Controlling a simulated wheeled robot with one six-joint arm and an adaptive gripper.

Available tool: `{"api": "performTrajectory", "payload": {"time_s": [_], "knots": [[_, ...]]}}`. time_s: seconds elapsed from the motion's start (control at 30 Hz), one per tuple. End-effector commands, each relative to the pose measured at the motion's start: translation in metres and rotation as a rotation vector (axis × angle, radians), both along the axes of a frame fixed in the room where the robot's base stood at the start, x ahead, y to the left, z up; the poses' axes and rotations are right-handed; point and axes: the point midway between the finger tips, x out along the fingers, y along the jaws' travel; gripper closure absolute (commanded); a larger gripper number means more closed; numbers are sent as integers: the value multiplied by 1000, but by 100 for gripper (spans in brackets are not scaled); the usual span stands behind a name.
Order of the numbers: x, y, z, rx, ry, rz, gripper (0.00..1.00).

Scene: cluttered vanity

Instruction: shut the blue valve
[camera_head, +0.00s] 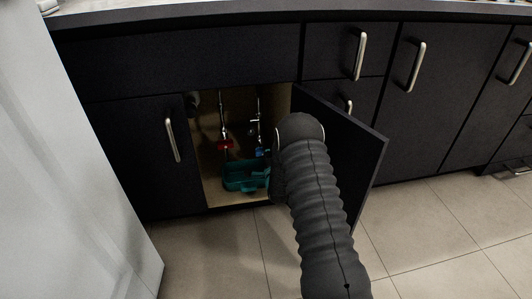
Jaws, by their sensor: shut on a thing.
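The blue valve (260,152) is a small blue patch inside the open cabinet, under a metal pipe and just left of my arm's end. Its right side is hidden. My gripper (274,172) is a dark shape at the cabinet opening, mostly hidden by my own black ribbed arm. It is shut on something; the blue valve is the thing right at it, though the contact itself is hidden. A red valve (225,144) sits on another pipe to the left, clear of my gripper.
A teal caddy (240,178) stands on the cabinet floor below the valves. The cabinet door (358,160) is swung open to the right, close behind my arm. The left door (150,150) is closed. Tiled floor (225,250) in front is clear. A white panel (70,170) stands at left.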

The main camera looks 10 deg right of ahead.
Motion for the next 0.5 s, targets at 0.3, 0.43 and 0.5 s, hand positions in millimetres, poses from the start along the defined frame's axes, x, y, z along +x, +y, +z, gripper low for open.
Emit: {"api": "performTrajectory", "payload": {"time_s": [0.3,0.43,0.5], "knots": [[0,0,0,-1,0,0,52],[0,1,0,-1,0,0,52],[0,1,0,-6,0,1,52]]}}
